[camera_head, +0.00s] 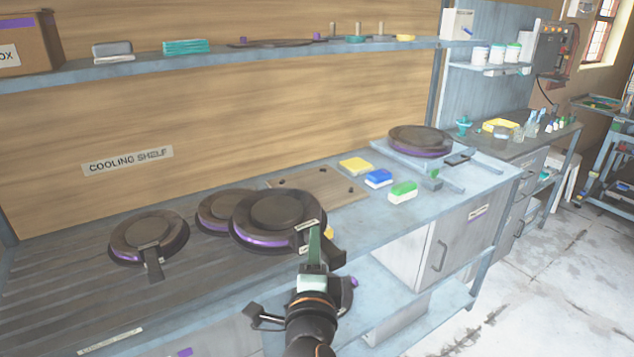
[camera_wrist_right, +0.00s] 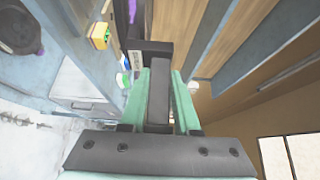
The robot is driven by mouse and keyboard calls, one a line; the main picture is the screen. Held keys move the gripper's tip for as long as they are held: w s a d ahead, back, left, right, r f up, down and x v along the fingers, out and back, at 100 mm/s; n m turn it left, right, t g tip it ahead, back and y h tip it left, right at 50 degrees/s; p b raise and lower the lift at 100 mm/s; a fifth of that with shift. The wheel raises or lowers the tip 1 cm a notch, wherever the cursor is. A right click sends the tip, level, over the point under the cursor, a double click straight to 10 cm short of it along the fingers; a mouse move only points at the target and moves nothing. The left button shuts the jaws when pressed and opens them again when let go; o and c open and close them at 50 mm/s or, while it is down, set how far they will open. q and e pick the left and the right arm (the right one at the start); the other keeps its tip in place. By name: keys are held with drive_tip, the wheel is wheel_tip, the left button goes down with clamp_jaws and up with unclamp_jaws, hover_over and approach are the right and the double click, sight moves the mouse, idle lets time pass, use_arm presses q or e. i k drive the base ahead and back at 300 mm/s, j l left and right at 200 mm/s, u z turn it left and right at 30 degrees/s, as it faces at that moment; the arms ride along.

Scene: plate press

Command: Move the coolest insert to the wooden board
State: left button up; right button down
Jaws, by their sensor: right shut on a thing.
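My right gripper (camera_head: 314,240) has green fingers and is shut on the dark handle of a round black insert with a purple band (camera_head: 275,210). The handle (camera_wrist_right: 158,85) shows between the fingers in the right wrist view. The held insert appears raised at the front of the counter and covers part of the wooden board (camera_head: 345,188) behind it. Two similar inserts lie on the ribbed cooling shelf: one at the left (camera_head: 148,232), one partly hidden behind the held insert (camera_head: 218,208). Another insert (camera_head: 420,137) sits on the metal stand at the right. My left gripper is out of view.
Yellow (camera_head: 354,165), blue (camera_head: 378,178) and green (camera_head: 403,191) blocks lie right of the board. A "COOLING SHELF" sign (camera_head: 128,160) is on the wall. An upper shelf (camera_head: 240,52) runs above. The ribbed surface (camera_head: 60,285) has free room at the front left.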

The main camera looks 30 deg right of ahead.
sight(326, 193)
drive_tip(key=i+l, duration=0.65)
drive_tip(key=i, duration=0.05)
